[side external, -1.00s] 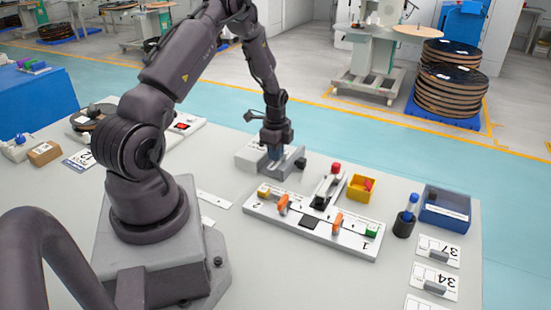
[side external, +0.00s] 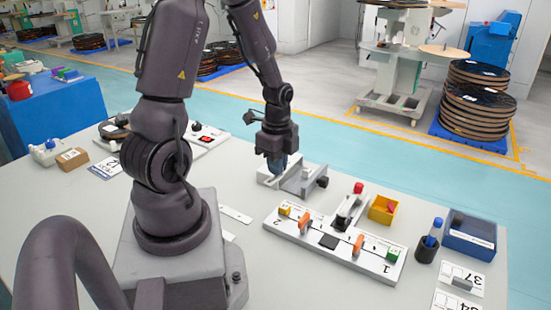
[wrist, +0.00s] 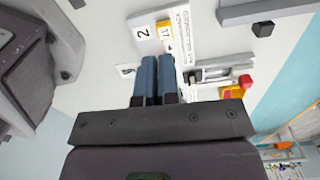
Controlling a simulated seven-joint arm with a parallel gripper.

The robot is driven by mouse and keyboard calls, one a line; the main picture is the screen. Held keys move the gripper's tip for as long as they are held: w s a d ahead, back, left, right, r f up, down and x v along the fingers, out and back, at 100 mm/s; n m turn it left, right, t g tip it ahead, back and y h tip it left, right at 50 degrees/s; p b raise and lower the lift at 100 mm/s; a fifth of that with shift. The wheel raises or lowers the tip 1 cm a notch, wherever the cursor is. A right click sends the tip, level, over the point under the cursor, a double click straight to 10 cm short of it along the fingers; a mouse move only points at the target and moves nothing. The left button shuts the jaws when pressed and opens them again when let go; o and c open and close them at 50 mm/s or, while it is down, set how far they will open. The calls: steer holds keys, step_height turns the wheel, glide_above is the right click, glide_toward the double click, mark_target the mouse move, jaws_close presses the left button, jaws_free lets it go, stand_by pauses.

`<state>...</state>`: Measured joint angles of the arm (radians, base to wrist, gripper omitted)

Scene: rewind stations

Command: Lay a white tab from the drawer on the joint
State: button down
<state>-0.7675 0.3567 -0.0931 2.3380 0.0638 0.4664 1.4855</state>
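A pale grey unit with a black knob (side external: 322,182) stands at the back of the table; it looks like the drawer, but I cannot see white tabs in it. My gripper (side external: 277,170) is over its left part, pointing down. In the wrist view the two blue-grey fingers (wrist: 157,62) lie almost together, and I see nothing clear between them. The white board (side external: 290,233) lies in front, with two orange clamps, a yellow block (side external: 285,211), a green block (side external: 393,254) and a black square (side external: 329,242) between the clamps. I cannot make out the joint itself.
Behind the board stand a red-knobbed lever device (side external: 350,208) and a yellow bin (side external: 382,212). A dark cup with a blue-topped tool (side external: 428,245), a blue box (side external: 470,233) and numbered cards (side external: 462,277) are at right. A white strip (side external: 235,214) lies near my base.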

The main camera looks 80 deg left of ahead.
steer(key=w+d+f+m, duration=0.2)
steer(key=w+d+m, duration=0.5)
steer(key=w, duration=0.1)
steer(key=m, duration=1)
glide_above(345, 234)
steer(key=shift+f, duration=0.2)
steer(key=shift+f, duration=2.95)
steer(key=shift+f, duration=0.9)
